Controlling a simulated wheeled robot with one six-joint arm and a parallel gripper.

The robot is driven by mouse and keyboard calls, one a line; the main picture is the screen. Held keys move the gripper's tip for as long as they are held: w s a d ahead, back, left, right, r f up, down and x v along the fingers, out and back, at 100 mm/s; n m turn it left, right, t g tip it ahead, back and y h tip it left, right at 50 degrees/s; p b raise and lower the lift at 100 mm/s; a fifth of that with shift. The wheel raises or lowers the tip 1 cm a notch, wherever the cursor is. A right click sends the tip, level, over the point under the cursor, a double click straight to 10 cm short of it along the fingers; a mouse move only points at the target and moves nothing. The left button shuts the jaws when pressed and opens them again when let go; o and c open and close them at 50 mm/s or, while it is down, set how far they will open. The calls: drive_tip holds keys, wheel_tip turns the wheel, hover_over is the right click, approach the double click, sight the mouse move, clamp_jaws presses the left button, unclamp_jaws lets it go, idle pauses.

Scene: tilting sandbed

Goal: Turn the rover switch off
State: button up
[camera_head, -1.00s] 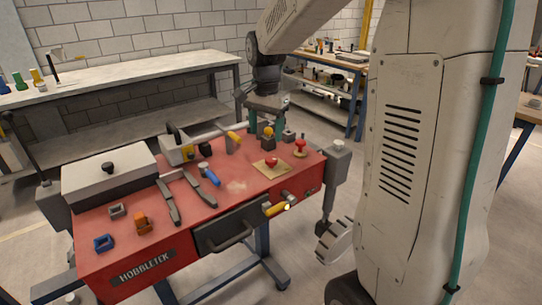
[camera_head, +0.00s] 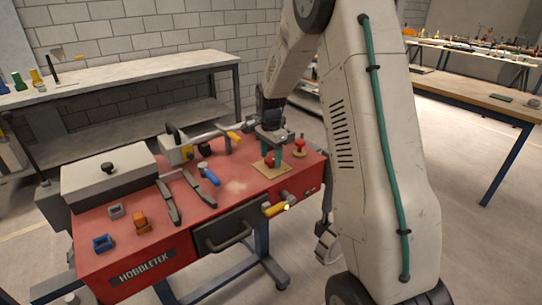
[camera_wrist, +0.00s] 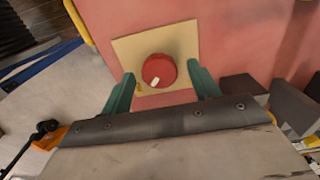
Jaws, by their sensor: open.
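A round red knob (camera_wrist: 159,70) with a short white mark near its lower edge sits on a square tan plate (camera_wrist: 185,42) on the red bench top. I take it as the rover switch, though no label is readable. In the head view the plate (camera_head: 276,173) is near the bench's right end, and the knob is largely hidden by my gripper (camera_head: 271,157). My gripper is open and empty, with its green fingers over the plate. In the wrist view its fingers stand left and right of the knob, apart from it.
Another red knob (camera_head: 300,146) stands just right of the plate. A yellow handle (camera_head: 275,209) sticks out at the bench front. A blue-handled tool (camera_head: 208,174) and a yellow lever (camera_head: 233,137) are to the left.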

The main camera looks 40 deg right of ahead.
drive_tip(key=shift+f, duration=0.15)
drive_tip(key=c, duration=1)
drive_tip(key=shift+o, duration=0.2)
